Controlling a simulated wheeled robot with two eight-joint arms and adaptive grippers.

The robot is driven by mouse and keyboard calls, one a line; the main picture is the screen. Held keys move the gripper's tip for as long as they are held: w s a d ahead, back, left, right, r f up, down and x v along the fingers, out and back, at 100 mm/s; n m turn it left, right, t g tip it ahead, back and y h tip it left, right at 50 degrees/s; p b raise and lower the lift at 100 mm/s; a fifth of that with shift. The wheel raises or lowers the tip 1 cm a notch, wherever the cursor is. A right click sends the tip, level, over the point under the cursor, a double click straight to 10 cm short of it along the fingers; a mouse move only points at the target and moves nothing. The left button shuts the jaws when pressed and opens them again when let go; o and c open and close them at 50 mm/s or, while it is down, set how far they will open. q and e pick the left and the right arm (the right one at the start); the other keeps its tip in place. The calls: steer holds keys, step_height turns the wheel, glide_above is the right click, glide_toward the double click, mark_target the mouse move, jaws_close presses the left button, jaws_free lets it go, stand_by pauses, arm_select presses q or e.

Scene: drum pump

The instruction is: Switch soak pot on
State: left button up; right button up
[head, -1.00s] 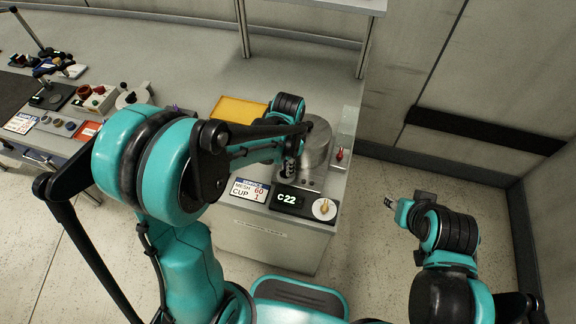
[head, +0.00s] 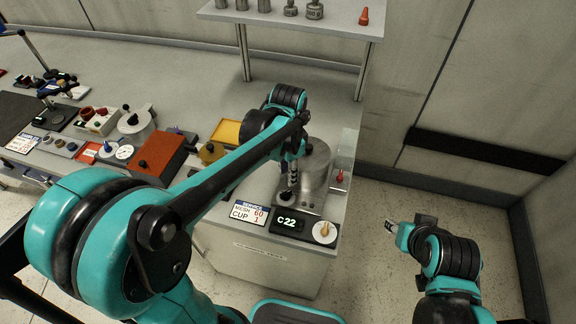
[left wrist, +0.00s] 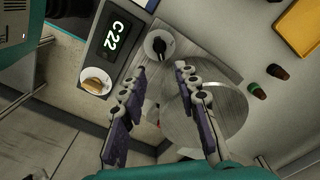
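The soak pot (head: 317,172) is a steel cylinder on a plate at the bench's right end. It also shows in the left wrist view (left wrist: 222,108), partly behind a finger.
A white dial with a tan pointer (head: 325,232) and a "MESH 60 CUP 1" card (head: 249,212) flank the display. A red-topped item (head: 340,176) stands right of the pot. An orange box (head: 160,155) and yellow tray (head: 226,132) lie left. A shelf (head: 300,20) stands behind.

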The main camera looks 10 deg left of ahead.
arm_select(q)
steer(key=shift+r, duration=1.5)
steer(key=s+a+n+t, duration=0.5)
steer(key=s+n+t, duration=0.2)
steer(key=s+n, duration=0.2)
steer(key=shift+s+a+r+n, duration=0.2)
steer(key=shift+s+r+n, duration=0.1)
steer(key=shift+s, duration=0.8)
